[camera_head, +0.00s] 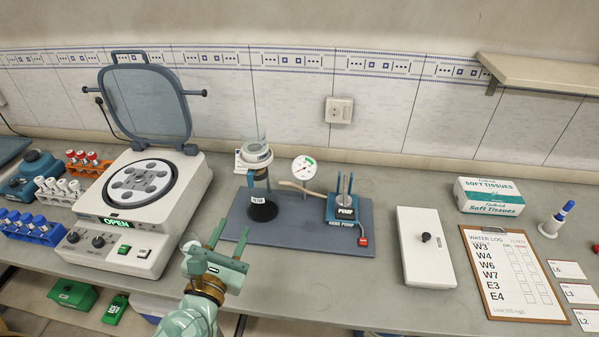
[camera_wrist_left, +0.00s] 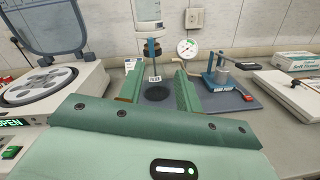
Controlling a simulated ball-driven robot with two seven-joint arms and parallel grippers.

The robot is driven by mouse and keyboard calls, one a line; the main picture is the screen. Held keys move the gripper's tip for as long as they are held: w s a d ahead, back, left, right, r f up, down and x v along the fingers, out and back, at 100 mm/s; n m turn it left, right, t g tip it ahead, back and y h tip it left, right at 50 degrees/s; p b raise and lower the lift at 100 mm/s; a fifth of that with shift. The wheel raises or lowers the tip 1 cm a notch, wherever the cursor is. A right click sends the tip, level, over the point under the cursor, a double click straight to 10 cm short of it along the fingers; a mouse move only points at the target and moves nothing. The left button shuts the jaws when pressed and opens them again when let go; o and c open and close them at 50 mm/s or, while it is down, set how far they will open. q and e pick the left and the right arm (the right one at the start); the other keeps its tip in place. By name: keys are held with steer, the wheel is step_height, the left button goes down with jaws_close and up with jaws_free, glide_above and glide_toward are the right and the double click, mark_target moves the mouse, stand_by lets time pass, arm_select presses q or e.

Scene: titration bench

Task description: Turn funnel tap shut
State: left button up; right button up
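A small blue tap handle (camera_head: 250,178) shows just below the funnel and hangs roughly downward. In the left wrist view the blue tap (camera_wrist_left: 151,48) sits on the stem under the funnel (camera_wrist_left: 147,12), beyond and above my fingertips. My left gripper (camera_head: 228,238) is open and empty, in front of the mat's near left edge, with its fingers pointing toward the flask. It is apart from the tap. My right gripper is not in view.
A centrifuge (camera_head: 137,262) with raised lid stands left of my left gripper. On the mat (camera_head: 300,235) are a gauge (camera_head: 304,168) and a hand pump (camera_head: 345,208), joined by tubing. A white box (camera_head: 425,247) and clipboard (camera_head: 513,272) lie right. The bench before the mat is clear.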

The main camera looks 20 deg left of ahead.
arm_select(q)
steer(key=n, duration=0.4)
glide_toward(249, 178)
steer(key=shift+g+y, duration=0.3)
steer(key=shift+y, duration=0.1)
steer(key=x, duration=0.9)
steer(key=shift+w+d+r+p, duration=0.15)
steer(key=shift+d+p, duration=0.1)
steer(key=shift+p, duration=0.15)
jaws_close()
